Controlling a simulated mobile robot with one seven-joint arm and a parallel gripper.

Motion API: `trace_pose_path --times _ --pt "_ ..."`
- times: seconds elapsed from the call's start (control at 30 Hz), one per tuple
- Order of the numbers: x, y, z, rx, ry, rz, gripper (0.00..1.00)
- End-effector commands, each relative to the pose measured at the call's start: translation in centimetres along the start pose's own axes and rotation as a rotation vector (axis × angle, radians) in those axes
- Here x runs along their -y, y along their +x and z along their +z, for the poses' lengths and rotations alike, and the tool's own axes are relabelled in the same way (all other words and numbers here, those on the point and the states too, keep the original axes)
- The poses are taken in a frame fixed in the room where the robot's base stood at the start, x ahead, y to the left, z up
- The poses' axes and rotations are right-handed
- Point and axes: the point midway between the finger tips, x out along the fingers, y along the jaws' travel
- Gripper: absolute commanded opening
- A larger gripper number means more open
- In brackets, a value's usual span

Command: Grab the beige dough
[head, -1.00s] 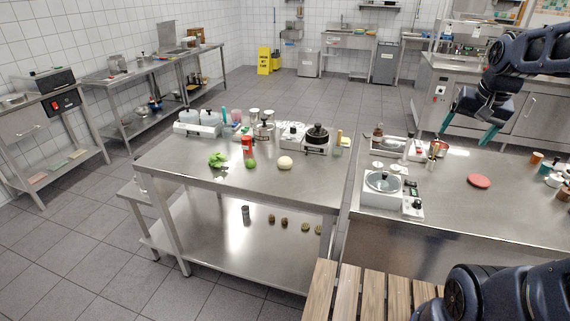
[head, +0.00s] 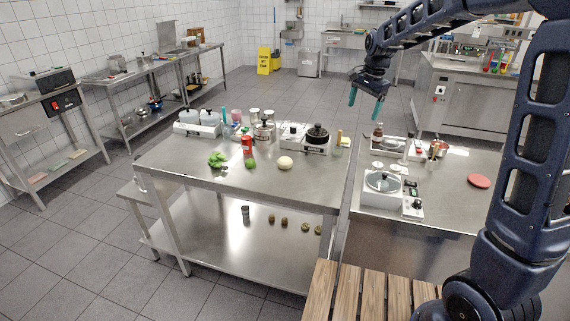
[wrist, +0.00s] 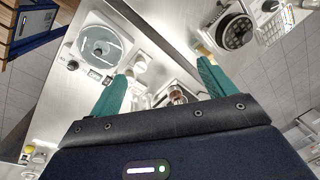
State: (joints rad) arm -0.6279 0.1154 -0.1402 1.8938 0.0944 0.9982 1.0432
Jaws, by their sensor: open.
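The beige dough (head: 285,163) is a small pale ball on the left steel table (head: 205,178). It sits to the right of a green lime and in front of the hot plate with the black pot. My gripper (head: 365,99) is open and empty, with teal fingers, in the air above and to the right of the dough. I cannot make out the dough in the wrist view.
Near the dough are a lime (head: 251,163), leafy greens (head: 217,160), a red can (head: 247,145) and a black pot (head: 317,134). A white appliance with a round bowl (head: 383,186) stands on the right table. The left table's front right is clear.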

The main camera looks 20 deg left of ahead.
Motion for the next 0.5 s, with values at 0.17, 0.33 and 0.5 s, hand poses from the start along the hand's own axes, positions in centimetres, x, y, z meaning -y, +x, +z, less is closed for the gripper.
trace_pose_path --times 0.17,0.33,0.5 --pt "5.9 4.2 2.5 0.015 0.071 0.038 0.83" --pt "10.9 8.3 5.4 0.017 0.142 0.073 0.83" --pt "15.4 13.0 9.2 0.010 0.209 0.109 0.83"
